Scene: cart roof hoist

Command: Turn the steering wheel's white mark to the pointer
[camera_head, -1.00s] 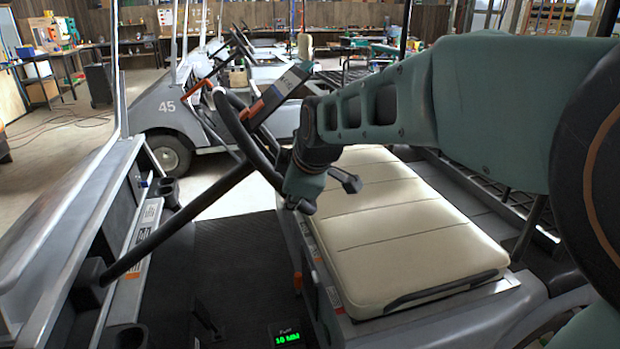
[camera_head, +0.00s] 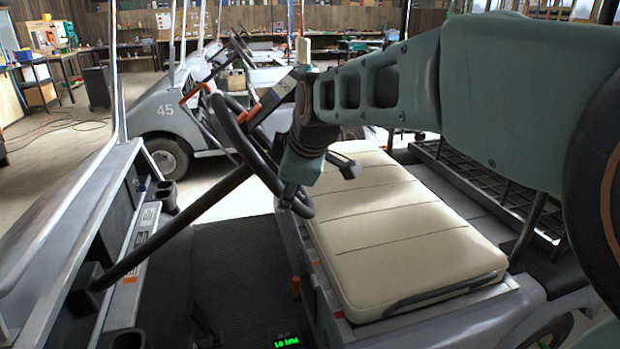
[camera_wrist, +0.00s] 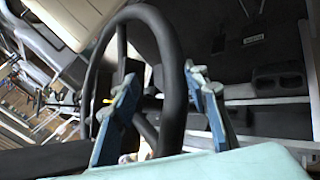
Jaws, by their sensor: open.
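The black steering wheel (camera_head: 244,138) of the near cart sits on a slanted column left of the cream seat. In the wrist view, its thick rim (camera_wrist: 172,75) passes between the two blue fingers of my gripper (camera_wrist: 163,84). The fingers stand apart on either side of the rim, with a gap at the right finger. In the head view, my gripper (camera_head: 291,190) is at the wheel's lower right side, partly hidden by my wrist. I cannot make out the white mark clearly. A small yellow-orange bit (camera_wrist: 108,100) shows beside the left finger; I cannot tell whether it is the pointer.
The cream seat (camera_head: 400,230) lies close to the right of my gripper. The dashboard (camera_head: 120,215) is at the left. A green-lit display (camera_head: 286,342) is on the floor. Another cart (camera_head: 165,120), numbered 45, stands behind.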

